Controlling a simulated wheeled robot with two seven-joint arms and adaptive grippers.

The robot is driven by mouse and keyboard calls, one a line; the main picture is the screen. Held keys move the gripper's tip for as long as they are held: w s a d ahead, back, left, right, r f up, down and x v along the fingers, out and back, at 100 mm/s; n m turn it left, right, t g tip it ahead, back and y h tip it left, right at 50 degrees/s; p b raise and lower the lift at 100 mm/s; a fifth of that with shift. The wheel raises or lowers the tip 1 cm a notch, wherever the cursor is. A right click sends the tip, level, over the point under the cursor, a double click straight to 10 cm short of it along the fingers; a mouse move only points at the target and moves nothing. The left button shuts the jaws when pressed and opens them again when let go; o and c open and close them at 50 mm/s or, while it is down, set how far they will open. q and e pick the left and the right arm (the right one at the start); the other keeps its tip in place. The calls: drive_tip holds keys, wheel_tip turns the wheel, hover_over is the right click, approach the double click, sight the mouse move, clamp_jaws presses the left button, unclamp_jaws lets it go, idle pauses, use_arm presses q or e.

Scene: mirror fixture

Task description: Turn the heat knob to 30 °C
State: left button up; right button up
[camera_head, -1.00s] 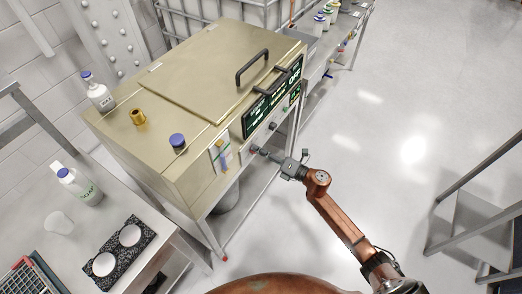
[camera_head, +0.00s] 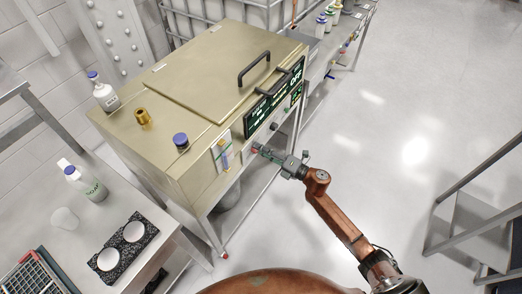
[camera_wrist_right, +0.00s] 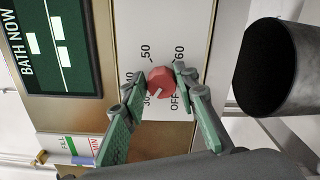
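The red heat knob (camera_wrist_right: 160,80) is on a white dial panel (camera_wrist_right: 190,22) in the right wrist view. Marks 30, 40, 50, 60 and OFF surround it. Its short white pointer line points down-left, at or close to the 30 mark. My right gripper (camera_wrist_right: 160,77) has one green-padded finger on each side of the knob, with little or no gap visible. In the head view my right gripper (camera_head: 258,149) is at the front of the beige bath (camera_head: 205,65), and the knob is small there. My left gripper is not in view.
A dark display (camera_head: 262,113) and black handle (camera_head: 254,70) are on the bath. A dark cylinder (camera_wrist_right: 285,65) is beside the panel.

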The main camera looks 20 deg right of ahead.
drive_tip(key=o, duration=0.4)
drive_tip(key=shift+c, duration=0.2)
drive_tip(key=shift+s+f, duration=0.1)
drive_tip(key=shift+s, duration=0.05)
drive_tip(key=v, duration=1.1)
drive_tip(key=shift+s+d, duration=0.25)
drive_tip(key=shift+d, duration=0.05)
